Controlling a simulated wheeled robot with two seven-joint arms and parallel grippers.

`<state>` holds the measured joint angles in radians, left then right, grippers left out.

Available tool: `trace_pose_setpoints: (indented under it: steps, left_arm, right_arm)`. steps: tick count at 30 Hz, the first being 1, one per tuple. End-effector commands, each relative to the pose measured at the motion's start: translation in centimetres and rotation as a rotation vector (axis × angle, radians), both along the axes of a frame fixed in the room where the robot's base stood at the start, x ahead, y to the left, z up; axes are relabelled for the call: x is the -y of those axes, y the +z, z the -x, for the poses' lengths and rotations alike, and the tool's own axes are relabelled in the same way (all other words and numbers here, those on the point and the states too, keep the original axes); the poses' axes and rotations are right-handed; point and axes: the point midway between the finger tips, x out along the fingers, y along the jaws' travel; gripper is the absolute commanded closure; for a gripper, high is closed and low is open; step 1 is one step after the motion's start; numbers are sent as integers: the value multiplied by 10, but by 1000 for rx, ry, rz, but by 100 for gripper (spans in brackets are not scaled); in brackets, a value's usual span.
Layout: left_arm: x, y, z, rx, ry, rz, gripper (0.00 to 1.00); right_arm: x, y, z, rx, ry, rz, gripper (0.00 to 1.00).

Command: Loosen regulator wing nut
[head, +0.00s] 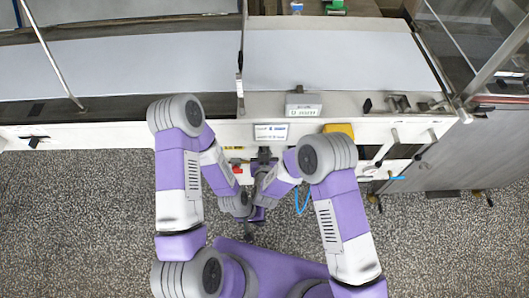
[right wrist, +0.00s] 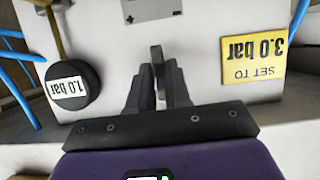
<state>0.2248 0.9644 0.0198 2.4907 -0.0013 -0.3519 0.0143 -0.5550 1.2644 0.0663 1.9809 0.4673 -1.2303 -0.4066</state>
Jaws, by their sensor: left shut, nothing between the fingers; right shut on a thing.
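In the right wrist view, my right gripper (right wrist: 159,82) is shut on a dark, flat, upright piece, apparently the regulator wing nut (right wrist: 157,56), whose top shows between the fingers. The fingers hide its lower part. A round black gauge (right wrist: 69,86) reading 1.0 bar is to its left. A yellow sign (right wrist: 254,51) reading SET TO 3.0 bar, upside down in this view, is to its right. In the head view, my right gripper (head: 264,156) is at the machine's front, partly covered by my arms. My left gripper (head: 249,232) is shut and empty, lower, over the floor.
The white machine front (head: 90,138) runs across the head view below a broad pale belt (head: 340,62). A blue hose (head: 303,200) hangs right of my grippers. Levers (head: 384,148) stick out at the right. The speckled floor (head: 80,220) is clear at left.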

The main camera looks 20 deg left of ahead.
Motion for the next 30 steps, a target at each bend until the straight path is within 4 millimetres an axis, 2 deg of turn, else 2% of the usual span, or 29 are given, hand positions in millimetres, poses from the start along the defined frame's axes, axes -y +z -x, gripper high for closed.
trace_pose_setpoints:
  steps: [2,3,6,23,30]
  left_arm:
    - [0,0,0,0,0,0,100]
    - [0,0,0,0,0,0,100]
    - [0,0,0,0,0,0,100]
    - [0,0,0,0,0,0,100]
    - [0,-3,0,0,0,0,100]
  right_arm:
    - [0,0,0,0,-1,-1,100]
    - [0,0,0,0,-2,-1,76]
    - [0,0,0,0,-1,-2,62]
    - [1,0,0,-5,-2,-15,62]
    - [4,-2,-1,-55,-4,-180,62]
